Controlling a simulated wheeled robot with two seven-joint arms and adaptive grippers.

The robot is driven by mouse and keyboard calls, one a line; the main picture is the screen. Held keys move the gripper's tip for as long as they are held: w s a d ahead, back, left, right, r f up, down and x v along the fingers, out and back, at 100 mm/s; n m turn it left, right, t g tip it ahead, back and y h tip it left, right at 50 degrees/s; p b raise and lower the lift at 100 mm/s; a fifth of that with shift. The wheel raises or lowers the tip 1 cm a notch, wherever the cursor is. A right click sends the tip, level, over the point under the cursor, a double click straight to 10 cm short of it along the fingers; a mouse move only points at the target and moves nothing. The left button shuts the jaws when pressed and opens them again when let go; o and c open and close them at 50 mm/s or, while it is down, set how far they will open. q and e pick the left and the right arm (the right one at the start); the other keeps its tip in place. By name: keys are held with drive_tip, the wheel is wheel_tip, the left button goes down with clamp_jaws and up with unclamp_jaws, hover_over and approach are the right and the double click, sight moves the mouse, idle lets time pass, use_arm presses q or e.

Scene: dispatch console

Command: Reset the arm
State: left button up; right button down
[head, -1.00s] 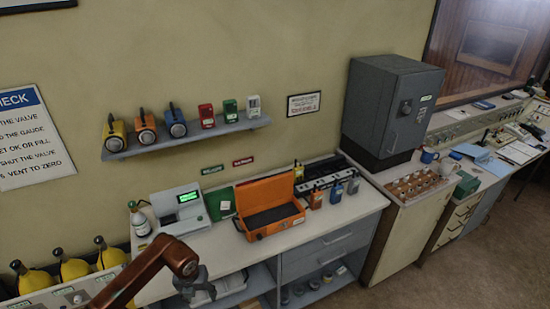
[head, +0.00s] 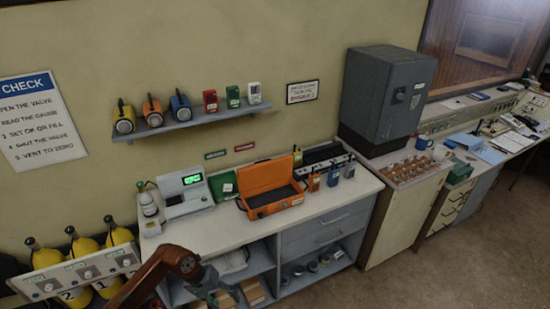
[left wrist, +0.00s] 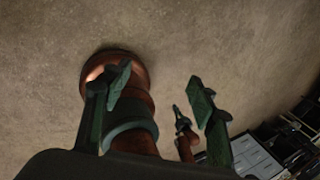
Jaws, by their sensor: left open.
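My left arm comes in at the bottom left of the head view. Its gripper (head: 207,281) is in front of the counter's lower shelves, small and dark there. In the left wrist view the left gripper (left wrist: 158,95) has its two green fingers wide apart. Nothing is held between them; bare floor and brown and green parts, seemingly of my own body, show behind.
An open orange case (head: 270,202) and a grey device with a green screen (head: 194,208) stand on the counter (head: 236,225). Yellow cylinders (head: 84,246) stand behind a valve panel (head: 83,274) at left. Floor (head: 450,265) is clear at right.

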use_arm(q)
drive_tip(key=w+d+f+n+t+h+b, duration=0.2)
drive_tip(key=w+d+f+n+t+h, duration=0.35)
drive_tip(key=f+n+h, duration=0.3)
drive_tip(key=w+a+f+n+t+y+b, duration=0.2)
drive_tip(key=a+f+n+t+y, duration=0.3)
drive_tip(key=a+f+n, duration=0.7)
drive_tip(key=s+a+f+n+y, duration=0.2)
drive_tip(key=s+a+f, duration=0.2)
drive_tip(key=f, duration=0.4)
drive_tip(key=s+a+f+n+y, duration=0.2)
drive_tip(key=s+a+f, duration=0.15)
drive_tip(key=f, duration=0.35)
drive_tip(key=s+a+f+n+g+y+b, duration=0.1)
drive_tip(key=s+a+f+n+g+y, duration=0.15)
drive_tip(key=s+f, duration=1.05)
drive_tip(key=s+a+f+n+g+y+b, duration=0.15)
drive_tip(key=s+f+n+g, duration=0.45)
drive_tip(key=s, duration=1)
drive_tip(key=s+f, duration=0.3)
drive_tip(key=s, duration=0.5)
drive_tip(key=s+d+f+g, duration=0.1)
drive_tip(key=s+f, duration=0.2)
drive_tip(key=s, duration=0.5)
drive_tip(key=shift+d+f, duration=0.15)
drive_tip(key=shift+f, duration=0.05)
use_arm(e)
wheel_tip(320, 180, down, 6)
drive_tip(key=s, duration=0.2)
drive_tip(key=shift+s+f, duration=0.25)
